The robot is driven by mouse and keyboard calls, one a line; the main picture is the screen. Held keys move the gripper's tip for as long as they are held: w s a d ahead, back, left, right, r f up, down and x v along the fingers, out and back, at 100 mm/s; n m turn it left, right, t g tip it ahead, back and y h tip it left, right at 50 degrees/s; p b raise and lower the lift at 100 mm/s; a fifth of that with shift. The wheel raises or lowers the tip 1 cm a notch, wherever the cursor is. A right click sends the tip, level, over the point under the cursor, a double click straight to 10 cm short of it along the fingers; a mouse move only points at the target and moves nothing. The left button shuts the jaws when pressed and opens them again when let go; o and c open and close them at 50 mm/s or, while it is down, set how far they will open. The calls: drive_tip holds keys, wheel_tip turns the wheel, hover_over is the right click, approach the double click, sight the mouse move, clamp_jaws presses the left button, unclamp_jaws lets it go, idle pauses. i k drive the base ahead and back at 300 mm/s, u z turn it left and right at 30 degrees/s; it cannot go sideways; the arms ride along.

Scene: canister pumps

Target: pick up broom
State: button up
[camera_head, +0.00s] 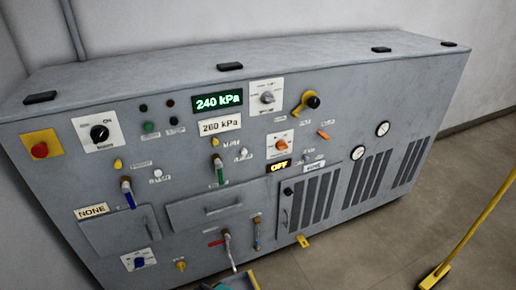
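A broom with a yellow handle (474,231) is at the right side of the head view. Its handle leans up to the right and leaves the frame at the right edge. Its yellow head (434,277) is low on the floor, near the bottom edge of the view. The broom stands to the right of the grey machine, apart from it in the picture. My gripper does not show in this view.
A large grey control cabinet (190,170) with knobs, gauges and lit displays fills the middle. A teal and yellow object (240,281), partly cut off, is at the bottom edge in front of it. Bare floor (375,245) lies between cabinet and broom.

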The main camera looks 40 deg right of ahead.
sight(435, 276)
drive_tip(key=z, duration=4.45)
drive_tip(key=i, duration=0.1)
drive_tip(key=u, duration=2.75)
